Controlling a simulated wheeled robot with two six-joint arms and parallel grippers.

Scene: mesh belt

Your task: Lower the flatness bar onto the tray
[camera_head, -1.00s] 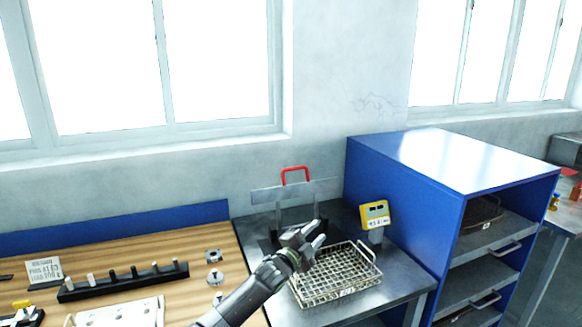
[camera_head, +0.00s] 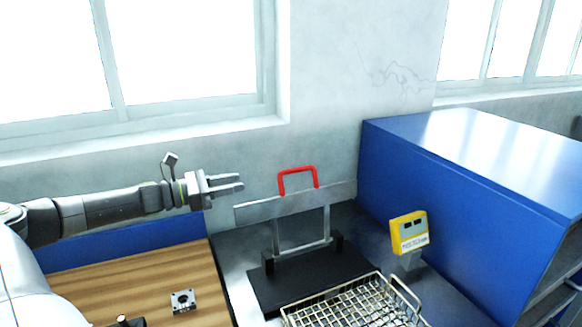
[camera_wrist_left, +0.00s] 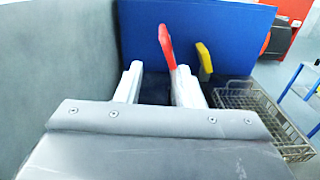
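The flatness bar (camera_head: 258,210) is a long, flat grey metal bar, held raised on an upright frame with a black base (camera_head: 268,290). Its red handle (camera_head: 298,170) stands on top, and also shows in the left wrist view (camera_wrist_left: 165,46). The tray (camera_head: 398,286) is a wire mesh basket in front of the stand, cut off by the lower picture edge. It also shows at the right of the left wrist view (camera_wrist_left: 262,107). My left gripper (camera_head: 243,183) is open and empty, to the left of the red handle and apart from it. My right gripper is out of view.
A yellow display unit (camera_head: 409,232) stands right of the bar, before a large blue cabinet (camera_head: 470,180). A wooden bench (camera_head: 200,268) with a small metal plate (camera_head: 183,300) lies at left. The wall is close behind the bar.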

